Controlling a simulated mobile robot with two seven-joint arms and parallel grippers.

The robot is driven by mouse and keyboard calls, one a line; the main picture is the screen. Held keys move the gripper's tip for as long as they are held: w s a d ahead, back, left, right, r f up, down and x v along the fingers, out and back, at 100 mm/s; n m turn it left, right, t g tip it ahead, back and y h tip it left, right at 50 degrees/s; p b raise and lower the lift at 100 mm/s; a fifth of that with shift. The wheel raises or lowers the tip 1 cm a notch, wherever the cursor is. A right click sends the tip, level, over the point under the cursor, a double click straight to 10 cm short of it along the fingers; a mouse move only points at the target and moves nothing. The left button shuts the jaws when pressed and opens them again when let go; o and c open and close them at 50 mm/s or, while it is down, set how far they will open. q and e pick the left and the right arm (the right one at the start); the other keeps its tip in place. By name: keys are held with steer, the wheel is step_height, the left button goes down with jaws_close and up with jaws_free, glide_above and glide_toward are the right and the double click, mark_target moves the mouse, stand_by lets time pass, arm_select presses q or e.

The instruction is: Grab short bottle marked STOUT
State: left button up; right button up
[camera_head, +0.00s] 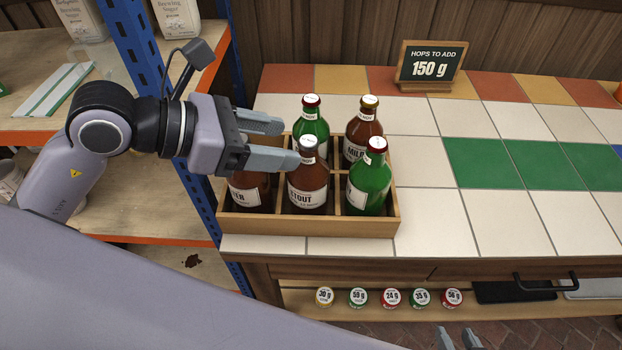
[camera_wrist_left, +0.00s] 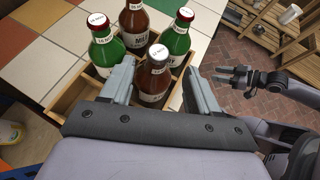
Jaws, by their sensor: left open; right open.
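The STOUT bottle (camera_head: 307,192) is brown with a pale cap and a white label. It stands upright in the front middle compartment of a wooden crate (camera_head: 310,222) on the tiled counter. My left gripper (camera_head: 288,142) is open above the crate's left side, reaching in from the left with its fingertips near the bottle's neck. In the left wrist view the brown bottle (camera_wrist_left: 154,82) shows ahead, between the two open fingers, with no clear contact. My right gripper (camera_wrist_left: 238,80) is open and empty, away from the crate; only its tips show at the head view's bottom edge.
The crate also holds a brown bottle (camera_head: 249,192) front left, a green bottle (camera_head: 370,188) front right, and green (camera_head: 313,128) and brown MILD (camera_head: 362,135) bottles behind. A sign (camera_head: 430,66) reads 150 g. The counter's right side is clear. A shelf post (camera_head: 135,45) stands left.

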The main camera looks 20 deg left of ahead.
mark_target(302, 142)
arm_select(q)
steer(key=shift+p+x, duration=0.5)
steer(key=shift+x, duration=2.5)
steer(key=shift+w+r, duration=0.15)
steer(key=shift+r, duration=0.05)
jaws_close()
steer(key=shift+r, duration=0.1)
